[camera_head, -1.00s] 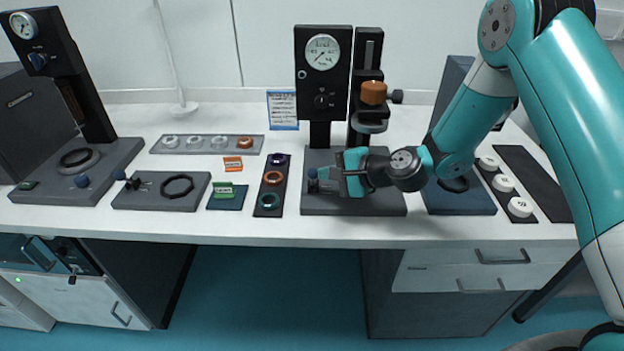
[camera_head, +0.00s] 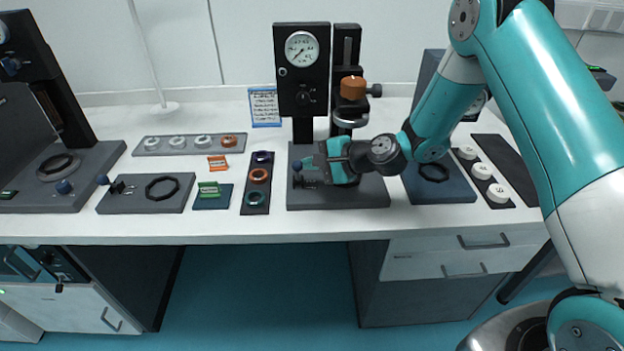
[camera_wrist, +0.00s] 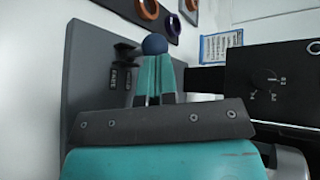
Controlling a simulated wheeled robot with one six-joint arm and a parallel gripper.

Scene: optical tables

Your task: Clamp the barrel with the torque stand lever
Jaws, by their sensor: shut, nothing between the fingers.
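The torque stand has a dark base (camera_head: 340,200) and a black column with a round dial gauge (camera_head: 302,48). Its lever ends in a blue ball knob (camera_head: 297,166) at the left of the base; the knob also shows in the wrist view (camera_wrist: 155,43). A black clamp block (camera_wrist: 125,75) with a small label sits beside the lever. My gripper (camera_head: 312,163) is over the base, fingers pointing left. Its teal fingers (camera_wrist: 158,72) are shut and empty, with the knob just past their tips. Whether they touch is unclear. I cannot make out the barrel; my gripper hides part of the base.
A strip of coloured rings (camera_head: 257,185) lies left of the base. A blue-grey plate (camera_head: 455,188) and a strip of white discs (camera_head: 482,171) lie right. The table's front edge is clear.

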